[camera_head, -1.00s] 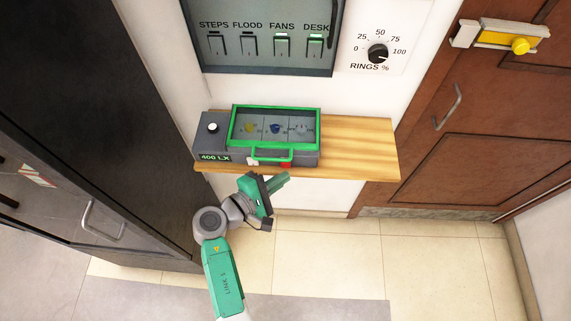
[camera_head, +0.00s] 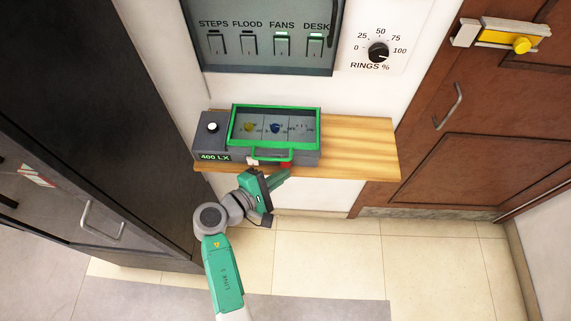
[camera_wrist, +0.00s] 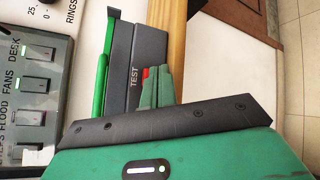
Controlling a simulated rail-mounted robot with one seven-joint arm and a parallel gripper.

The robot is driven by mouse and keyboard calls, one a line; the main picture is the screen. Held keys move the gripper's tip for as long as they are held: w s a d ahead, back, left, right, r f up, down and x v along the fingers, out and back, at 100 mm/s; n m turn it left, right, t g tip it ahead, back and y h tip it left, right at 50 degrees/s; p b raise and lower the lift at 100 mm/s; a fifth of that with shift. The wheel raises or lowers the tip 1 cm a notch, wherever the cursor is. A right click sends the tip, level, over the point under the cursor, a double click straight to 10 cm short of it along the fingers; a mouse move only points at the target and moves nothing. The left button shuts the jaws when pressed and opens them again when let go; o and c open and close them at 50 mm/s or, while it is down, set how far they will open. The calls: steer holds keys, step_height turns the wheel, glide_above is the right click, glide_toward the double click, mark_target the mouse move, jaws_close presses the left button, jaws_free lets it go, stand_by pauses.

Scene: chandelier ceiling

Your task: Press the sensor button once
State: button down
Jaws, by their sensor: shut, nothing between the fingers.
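A grey box with a green-framed clear lid (camera_head: 316,125) and a green front handle (camera_head: 271,157) sits on the wooden shelf. Its left section has a white round button (camera_head: 212,127) and a display (camera_head: 215,157) reading 400 LX. A red part (camera_head: 286,164) shows low on the box front. In the wrist view, this red part (camera_wrist: 146,73) sits beside the label TEST (camera_wrist: 134,76). My gripper (camera_head: 284,175) is shut and empty, its fingertips at the red part. They partly hide it; I cannot tell whether they touch it.
The shelf (camera_head: 360,148) is bare to the right of the box. Above are a panel of labelled switches (camera_head: 265,45) and a RINGS % dial (camera_head: 378,52). A dark cabinet (camera_head: 110,120) stands close on the left, a brown door (camera_head: 480,120) on the right.

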steer(key=shift+w+b, duration=0.3)
steer(key=shift+w, duration=0.2)
stand_by(0.5)
steer(key=shift+s, duration=0.1)
steer(key=shift+s+p, duration=0.75)
steer(key=shift+s, duration=0.05)
steer(key=s+p, duration=0.2)
steer(key=s, duration=0.1)
steer(key=s+p, duration=0.1)
steer(key=s, duration=0.1)
steer(key=shift+a, duration=0.25)
